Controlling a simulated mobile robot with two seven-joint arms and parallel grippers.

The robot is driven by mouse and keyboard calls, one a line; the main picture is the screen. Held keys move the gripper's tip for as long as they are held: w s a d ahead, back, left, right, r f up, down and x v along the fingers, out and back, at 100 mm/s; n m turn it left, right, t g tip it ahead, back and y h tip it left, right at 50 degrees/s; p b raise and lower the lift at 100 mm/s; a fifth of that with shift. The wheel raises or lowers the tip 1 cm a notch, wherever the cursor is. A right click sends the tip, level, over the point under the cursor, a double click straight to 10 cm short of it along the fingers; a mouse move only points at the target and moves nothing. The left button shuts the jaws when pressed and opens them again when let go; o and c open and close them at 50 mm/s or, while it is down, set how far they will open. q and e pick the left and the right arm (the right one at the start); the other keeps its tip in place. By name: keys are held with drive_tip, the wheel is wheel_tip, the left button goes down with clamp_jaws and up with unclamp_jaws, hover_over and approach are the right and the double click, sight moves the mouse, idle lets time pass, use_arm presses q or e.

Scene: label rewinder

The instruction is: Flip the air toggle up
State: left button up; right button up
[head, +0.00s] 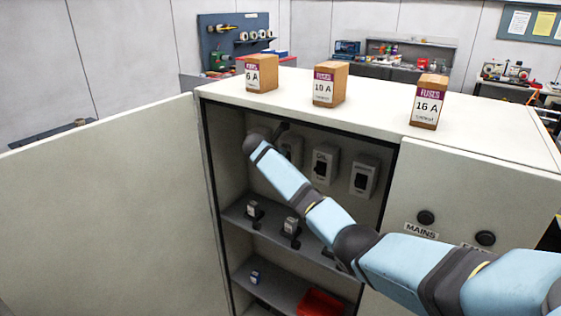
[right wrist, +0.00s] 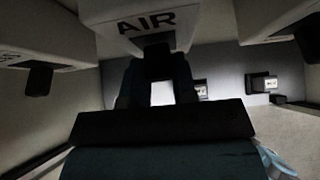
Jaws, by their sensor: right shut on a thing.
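The air toggle (right wrist: 157,58) is a black lever below a pale switch box lettered AIR (right wrist: 148,22), in the right wrist view. My right gripper (right wrist: 158,80) is shut on this toggle, one dark finger on each side. I cannot tell the lever's tilt. In the head view my right arm reaches into the open cabinet (head: 203,150), and the hand is at the upper left, beside a row of switch boxes; the fingers are mostly hidden there. My left gripper is not in view.
Neighbouring switches (right wrist: 38,80) (right wrist: 308,42) stand close on both sides. Below is a shelf (head: 238,212) with small fuse holders (head: 290,228), and a red bin (head: 318,302) lies lower. Fuse boxes (head: 328,84) stand on the cabinet top. The open door (head: 110,210) is at the left.

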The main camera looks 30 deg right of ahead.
drive_tip(key=o, duration=0.9)
drive_tip(key=b+v, duration=0.1)
drive_tip(key=v, duration=0.6)
drive_tip(key=shift+s+a+r, duration=0.1)
drive_tip(key=shift+a+r, duration=0.05)
drive_tip(key=shift+a, duration=0.1)
